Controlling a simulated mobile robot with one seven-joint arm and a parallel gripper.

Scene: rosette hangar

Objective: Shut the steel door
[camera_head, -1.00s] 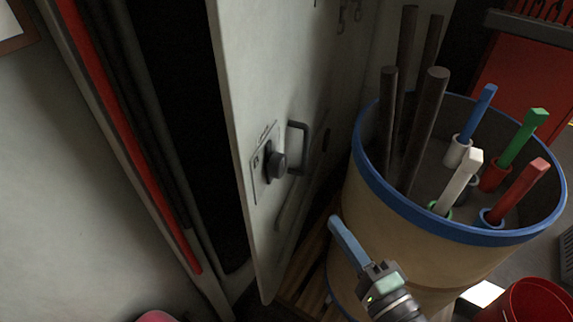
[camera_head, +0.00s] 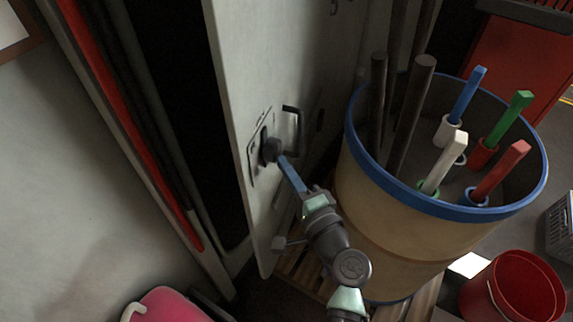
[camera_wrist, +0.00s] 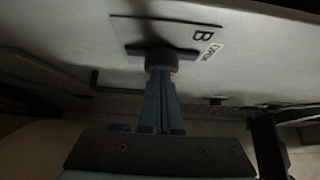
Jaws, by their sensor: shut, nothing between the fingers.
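The steel door (camera_head: 232,78) is a pale grey panel standing ajar, with a dark opening to its left. It carries a dark round knob (camera_head: 271,150) on a plate and a dark bar handle (camera_head: 298,128) beside it. My gripper (camera_head: 284,163) has its blue fingers together, with the tips at the knob. In the wrist view, the knob (camera_wrist: 161,60) sits right at the ends of the blue fingers (camera_wrist: 160,88), below a plate lettered "B". The fingers seem to touch the knob, but I cannot tell for sure. Nothing is between them.
A large tan drum (camera_head: 400,225) with a blue rim stands close right of the door, holding dark rods and coloured bars. It rests on a wooden pallet (camera_head: 300,268). A red bucket (camera_head: 515,290) is at lower right, a pink object (camera_head: 170,306) at lower left.

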